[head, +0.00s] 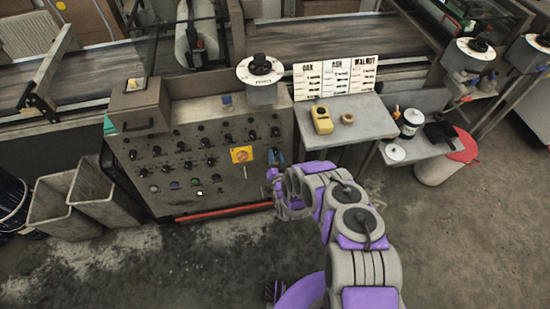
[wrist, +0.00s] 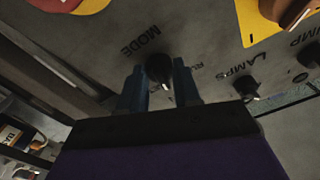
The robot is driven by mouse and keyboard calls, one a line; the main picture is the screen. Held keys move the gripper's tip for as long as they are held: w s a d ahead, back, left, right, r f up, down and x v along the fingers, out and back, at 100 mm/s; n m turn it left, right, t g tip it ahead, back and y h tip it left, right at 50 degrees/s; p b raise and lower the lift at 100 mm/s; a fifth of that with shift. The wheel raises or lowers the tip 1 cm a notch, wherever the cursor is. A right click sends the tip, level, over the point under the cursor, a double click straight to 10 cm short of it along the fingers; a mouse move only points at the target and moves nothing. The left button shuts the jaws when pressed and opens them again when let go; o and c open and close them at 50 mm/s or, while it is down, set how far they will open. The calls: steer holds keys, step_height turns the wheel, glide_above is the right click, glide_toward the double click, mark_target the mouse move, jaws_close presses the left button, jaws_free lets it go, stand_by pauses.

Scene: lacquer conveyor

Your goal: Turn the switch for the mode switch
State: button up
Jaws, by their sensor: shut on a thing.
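The mode switch (wrist: 159,69) is a black knob with a pale pointer mark, beside the lettering MODE on the grey panel in the wrist view. My gripper (wrist: 160,84) has its two blue fingers on either side of the knob and is shut on it. Part of the lettering by the right finger is covered. In the head view my gripper (head: 275,158) is at the right end of the control panel (head: 190,190), and the arm hides the mode switch there.
A LAMPS switch (wrist: 246,88) sits right of my gripper, with an orange knob on a yellow plate (wrist: 285,14) above it. Open floor lies in front.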

steer(key=n+b, duration=0.1)
steer(key=n, duration=0.1)
steer(key=n+y+b, duration=0.1)
steer(key=n, duration=0.2)
steer(key=shift+d+f+g, duration=0.15)
steer(key=shift+f+g, duration=0.05)
steer(key=shift+g, duration=0.1)
steer(key=shift+r+n+y+b, duration=0.1)
steer(key=shift+n+y+b, duration=0.3)
steer(key=shift+n, duration=1.7)
steer(key=shift+n+g, duration=0.3)
steer(key=o, duration=1)
steer(key=shift+r, duration=0.1)
steer(key=shift+o, duration=0.2)
steer(key=p+v, duration=0.4)
steer(key=v, duration=1.3)
steer(key=shift+d, duration=0.2)
